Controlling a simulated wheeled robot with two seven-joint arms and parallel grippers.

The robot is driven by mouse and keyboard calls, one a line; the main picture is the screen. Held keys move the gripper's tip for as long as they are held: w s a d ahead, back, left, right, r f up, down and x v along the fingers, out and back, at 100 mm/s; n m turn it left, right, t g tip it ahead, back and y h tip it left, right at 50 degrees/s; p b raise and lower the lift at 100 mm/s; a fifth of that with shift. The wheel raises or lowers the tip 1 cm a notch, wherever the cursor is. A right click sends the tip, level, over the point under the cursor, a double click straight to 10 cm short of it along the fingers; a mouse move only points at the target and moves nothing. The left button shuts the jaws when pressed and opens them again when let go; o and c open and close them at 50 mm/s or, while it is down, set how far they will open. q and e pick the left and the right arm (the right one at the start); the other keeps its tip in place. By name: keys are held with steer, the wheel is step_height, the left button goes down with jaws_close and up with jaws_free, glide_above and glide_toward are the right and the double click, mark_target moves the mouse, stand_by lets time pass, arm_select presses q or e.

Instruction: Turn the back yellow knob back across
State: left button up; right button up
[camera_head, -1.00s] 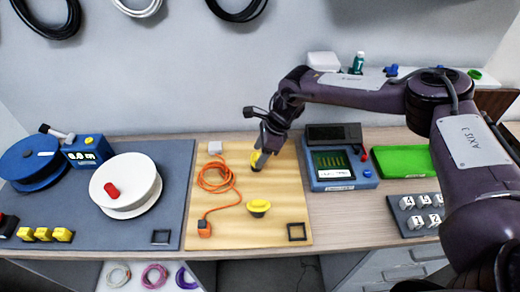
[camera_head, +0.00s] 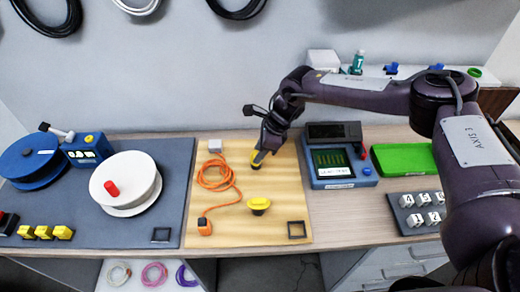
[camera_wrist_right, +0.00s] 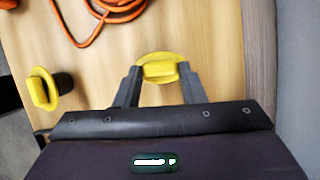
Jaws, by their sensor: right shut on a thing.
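The back yellow knob (camera_head: 255,160) stands on the wooden board (camera_head: 236,232), partly hidden by my gripper in the head view. In the right wrist view this knob (camera_wrist_right: 159,68) shows its raised grip bar between my fingertips. My right gripper (camera_wrist_right: 159,74) is shut on the bar, one finger at each end. It also shows from above in the head view (camera_head: 262,156). The front yellow knob (camera_head: 258,204) stands apart nearer the board's front edge, and it shows at the left in the right wrist view (camera_wrist_right: 42,89). My left gripper is not in view.
An orange cable (camera_head: 217,180) lies coiled left of the knobs. A blue meter (camera_head: 341,176) stands to the right, with a green tray (camera_head: 403,160) beyond it. A white reel (camera_head: 126,178) stands left. A black square frame (camera_head: 297,230) lies at the board's front right.

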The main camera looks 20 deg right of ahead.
steer(key=m+t, duration=0.1)
steer(key=m, duration=0.1)
steer(key=m+h, duration=0.1)
steer(key=m, duration=0.2)
steer(key=shift+s+a+r+t, duration=0.1)
steer(key=shift+s+a+t, duration=0.1)
steer(key=shift+t, duration=0.2)
steer(key=m, duration=0.1)
steer(key=m+h, duration=0.1)
steer(key=m, duration=0.2)
steer(key=shift+a+m+t+h, duration=0.25)
steer(key=shift+m+t+h, duration=0.05)
steer(key=shift+t, duration=0.1)
steer(key=m, duration=0.1)
steer(key=m+h+p, duration=0.1)
steer(key=m, duration=0.1)
steer(key=shift+s+a+r+m, duration=0.1)
steer(key=shift+a+r+m, duration=0.05)
steer(key=shift+m, duration=0.15)
steer(key=shift+a+m+h+p, duration=0.15)
steer(key=shift+m+h+p, duration=0.8)
steer(key=shift+m, duration=0.95)
steer(key=o, duration=0.8)
steer(key=shift+o, duration=0.9)
